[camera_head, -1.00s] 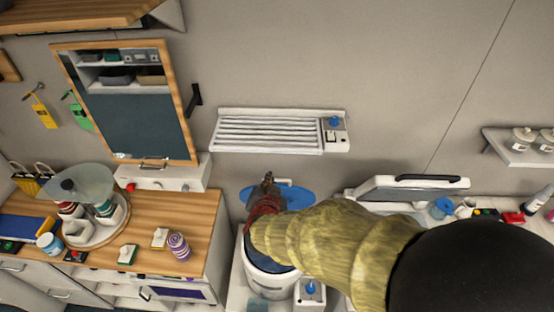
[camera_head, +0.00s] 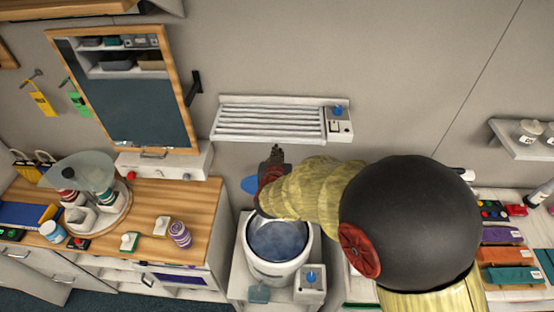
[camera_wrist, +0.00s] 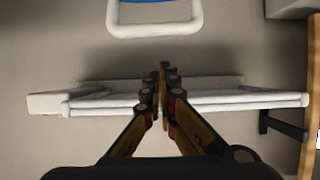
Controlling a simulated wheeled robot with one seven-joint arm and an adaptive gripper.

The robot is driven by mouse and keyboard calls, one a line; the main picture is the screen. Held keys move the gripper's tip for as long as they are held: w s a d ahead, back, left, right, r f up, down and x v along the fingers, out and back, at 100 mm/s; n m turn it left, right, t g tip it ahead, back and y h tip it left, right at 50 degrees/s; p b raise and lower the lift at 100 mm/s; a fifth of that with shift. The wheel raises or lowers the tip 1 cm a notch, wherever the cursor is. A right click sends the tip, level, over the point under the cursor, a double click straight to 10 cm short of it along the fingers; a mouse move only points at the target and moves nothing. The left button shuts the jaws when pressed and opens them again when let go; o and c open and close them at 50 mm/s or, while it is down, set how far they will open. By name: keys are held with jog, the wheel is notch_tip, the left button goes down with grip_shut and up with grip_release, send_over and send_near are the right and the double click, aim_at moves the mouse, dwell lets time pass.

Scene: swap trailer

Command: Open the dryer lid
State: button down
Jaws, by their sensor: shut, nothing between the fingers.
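The dryer is most likely the white round tub (camera_head: 258,262) on a white stand in the head view. Its round top shows a dull blue, watery-looking surface, and no lid lies across it. Behind the tub, a flat blue disc (camera_head: 249,184), likely the lid standing raised, is partly hidden by my arm. My gripper (camera_head: 277,151) is above and behind the tub, pointing towards the wall below the rack. In the wrist view its fingertips (camera_wrist: 164,85) meet, empty. A white rounded frame with blue inside (camera_wrist: 155,28) shows at the top there, apart from the fingers.
A white slatted rack (camera_head: 270,121) is on the wall close to my gripper; it also crosses the wrist view (camera_wrist: 235,101). A wooden counter (camera_head: 205,195) with a round stand and bottles is left. A small white box with a blue knob (camera_head: 311,284) adjoins the tub.

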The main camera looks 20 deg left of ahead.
jog(key=shift+s+d+f+p, duration=0.1)
jog(key=shift+s+f+p, duration=0.1)
jog(key=shift+s+f, duration=0.3)
jog(key=shift+s+d+f+p, duration=0.1)
jog(key=shift+s+f+p, duration=0.15)
jog(key=shift+f, duration=0.65)
jog(key=shift+s, duration=0.1)
jog(key=shift+s, duration=0.1)
jog(key=shift+s+f+b, duration=0.25)
jog(key=shift+f+b, duration=0.05)
jog(key=shift+b, duration=0.3)
jog(key=s+d+f+b, duration=0.1)
jog(key=s+f+b, duration=0.2)
jog(key=s, duration=0.3)
jog(key=s+d+f+t+b, duration=0.1)
jog(key=s+d+f+b, duration=0.1)
jog(key=s, duration=0.3)
jog(key=shift+s+f+b, duration=0.4)
jog(key=shift+b, duration=0.4)
jog(key=shift+w, duration=0.1)
